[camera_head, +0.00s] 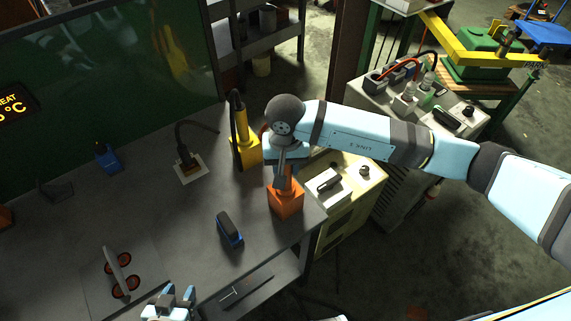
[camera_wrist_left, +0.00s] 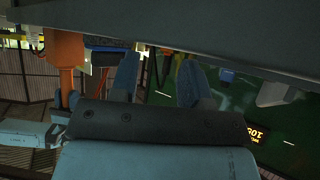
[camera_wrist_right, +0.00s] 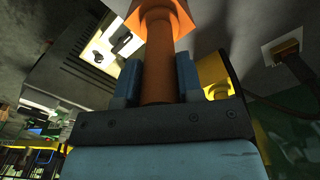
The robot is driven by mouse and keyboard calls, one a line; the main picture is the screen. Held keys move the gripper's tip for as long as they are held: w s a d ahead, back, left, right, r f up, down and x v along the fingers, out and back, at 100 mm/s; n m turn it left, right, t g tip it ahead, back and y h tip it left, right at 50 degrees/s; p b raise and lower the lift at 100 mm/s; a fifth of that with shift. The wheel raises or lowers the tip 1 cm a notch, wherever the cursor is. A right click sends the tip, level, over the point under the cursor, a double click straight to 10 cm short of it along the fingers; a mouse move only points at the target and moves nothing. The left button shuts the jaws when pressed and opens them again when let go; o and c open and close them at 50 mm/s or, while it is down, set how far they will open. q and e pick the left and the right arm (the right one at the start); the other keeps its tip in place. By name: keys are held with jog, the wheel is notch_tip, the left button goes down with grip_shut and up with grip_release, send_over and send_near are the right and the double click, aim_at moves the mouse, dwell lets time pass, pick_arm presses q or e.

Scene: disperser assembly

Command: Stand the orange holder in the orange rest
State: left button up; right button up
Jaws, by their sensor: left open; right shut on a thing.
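The orange rest (camera_head: 285,203) is a block near the right front corner of the dark table. My right gripper (camera_head: 288,168) is directly above it, pointing down. In the right wrist view my right gripper (camera_wrist_right: 158,80) is shut on the shaft of the orange holder (camera_wrist_right: 158,62). The shaft runs to the orange rest (camera_wrist_right: 160,17), in line with it; how deep it sits is hidden. The left wrist view also shows the orange rest (camera_wrist_left: 64,46). My left gripper (camera_head: 178,300) is open and empty by the table's front edge; its spread fingers also show in the left wrist view (camera_wrist_left: 160,88).
A yellow holder and rest (camera_head: 244,148) stand close behind the orange rest. A black tool on a white plate (camera_head: 188,168), a blue-black block (camera_head: 229,231) and a blue block (camera_head: 107,155) are also on the table. A cream cabinet (camera_head: 345,205) is beside the right edge.

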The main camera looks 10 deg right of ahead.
pick_arm(q)
jog(key=shift+r, duration=0.15)
pick_arm(e)
jog(key=o, duration=1)
pick_arm(q)
notch_tip(320, 180, up, 4)
jog(key=p, duration=0.4)
pick_arm(e)
notch_tip(320, 180, up, 14)
jog(key=shift+f, duration=0.1)
